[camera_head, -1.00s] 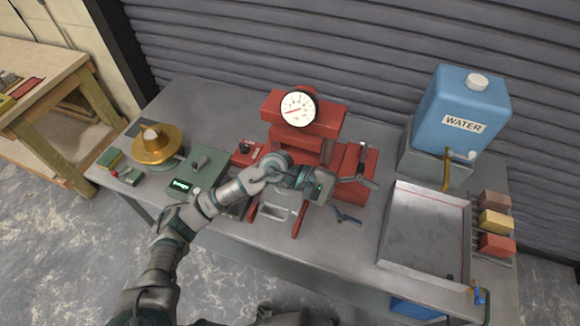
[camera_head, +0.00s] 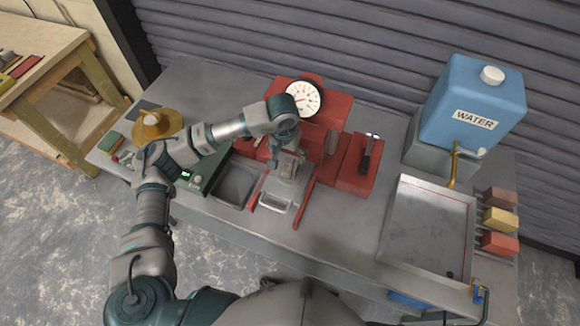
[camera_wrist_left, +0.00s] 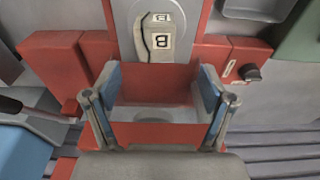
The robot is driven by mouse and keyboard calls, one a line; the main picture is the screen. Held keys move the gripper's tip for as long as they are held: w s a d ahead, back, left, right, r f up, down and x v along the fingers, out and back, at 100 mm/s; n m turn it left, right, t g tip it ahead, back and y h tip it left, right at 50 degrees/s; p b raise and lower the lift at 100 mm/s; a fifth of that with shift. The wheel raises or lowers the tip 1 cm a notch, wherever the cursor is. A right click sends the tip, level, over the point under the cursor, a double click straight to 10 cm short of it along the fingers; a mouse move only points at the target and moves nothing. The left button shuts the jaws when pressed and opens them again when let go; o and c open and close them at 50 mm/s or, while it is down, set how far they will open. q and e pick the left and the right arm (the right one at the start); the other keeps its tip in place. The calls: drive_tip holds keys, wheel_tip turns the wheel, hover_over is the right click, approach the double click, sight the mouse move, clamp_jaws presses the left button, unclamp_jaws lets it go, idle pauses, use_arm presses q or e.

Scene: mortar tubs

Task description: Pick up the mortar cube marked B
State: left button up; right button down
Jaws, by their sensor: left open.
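The grey mortar cube marked B (camera_wrist_left: 157,38) sits at the top middle of the left wrist view, on a light grey surface in the red press (camera_wrist_left: 55,65). Labels show on two of its faces. My left gripper (camera_wrist_left: 160,95) is open and empty, with blue pads apart on either side of a red block. The cube lies beyond the fingertips in that view, not between them. In the head view my left gripper (camera_head: 287,170) is in front of the red press (camera_head: 350,165), and I cannot make out the cube there. My right gripper is not in view.
The press carries a round dial gauge (camera_head: 303,98). A dark tray (camera_head: 235,184) and a green scale (camera_head: 205,172) stand to its left. A blue water tank (camera_head: 470,105), a metal tray (camera_head: 430,225) and coloured blocks (camera_head: 500,220) stand to its right.

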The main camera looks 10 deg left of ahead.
sight(290, 165)
use_arm(q)
drive_tip(key=f, duration=0.2)
drive_tip(key=f+p, duration=0.1)
drive_tip(key=f, duration=0.4)
drive_tip(key=shift+w+d+f, duration=0.15)
drive_tip(key=shift+d, duration=0.15)
drive_tip(key=c, duration=1.5)
